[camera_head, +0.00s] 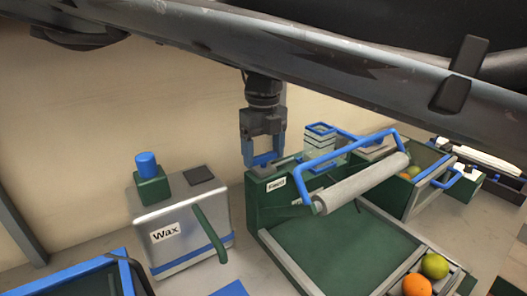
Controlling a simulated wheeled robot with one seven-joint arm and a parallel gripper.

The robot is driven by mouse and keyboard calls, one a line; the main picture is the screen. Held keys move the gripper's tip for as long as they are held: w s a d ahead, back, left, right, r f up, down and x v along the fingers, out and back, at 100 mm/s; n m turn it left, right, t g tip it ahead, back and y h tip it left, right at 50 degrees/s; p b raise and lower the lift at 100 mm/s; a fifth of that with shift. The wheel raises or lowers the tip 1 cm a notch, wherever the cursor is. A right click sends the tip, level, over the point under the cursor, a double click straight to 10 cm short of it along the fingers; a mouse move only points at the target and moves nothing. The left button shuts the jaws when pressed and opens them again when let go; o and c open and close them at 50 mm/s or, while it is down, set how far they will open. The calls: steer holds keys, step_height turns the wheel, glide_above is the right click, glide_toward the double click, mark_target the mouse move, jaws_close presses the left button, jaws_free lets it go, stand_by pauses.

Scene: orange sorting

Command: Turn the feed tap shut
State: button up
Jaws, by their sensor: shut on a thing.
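My gripper (263,156) points down above the back left corner of the green feed unit, which bears a "Feed" label (276,184). Its fingers are shut on a blue piece, the feed tap's handle (264,159), just above the unit's top. The fingers partly hide the tap, and its exact angle is too small to tell.
A grey "Wax" box (180,233) with a green lever (209,234) stands at the left. A roller (361,183) with a blue frame spans the green tray. An orange (416,285) and a yellow-green fruit (435,266) lie at front right. My arm crosses the top.

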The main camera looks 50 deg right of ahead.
steer(key=shift+f+m+b, duration=0.1)
steer(key=shift+m+b, duration=0.2)
steer(key=m+b, duration=0.2)
steer(key=shift+f+m+b, duration=0.1)
steer(key=shift+m+b, duration=0.2)
steer(key=shift+m, duration=0.1)
steer(key=m+b, duration=0.3)
steer(key=m, duration=0.2)
steer(key=m+b, duration=0.1)
steer(key=m, duration=0.4)
steer(key=shift+b, duration=0.4)
steer(key=m+b, duration=0.1)
steer(key=m, duration=0.3)
steer(key=shift+r, duration=0.2)
steer(key=shift+m, duration=0.3)
steer(key=o, duration=1)
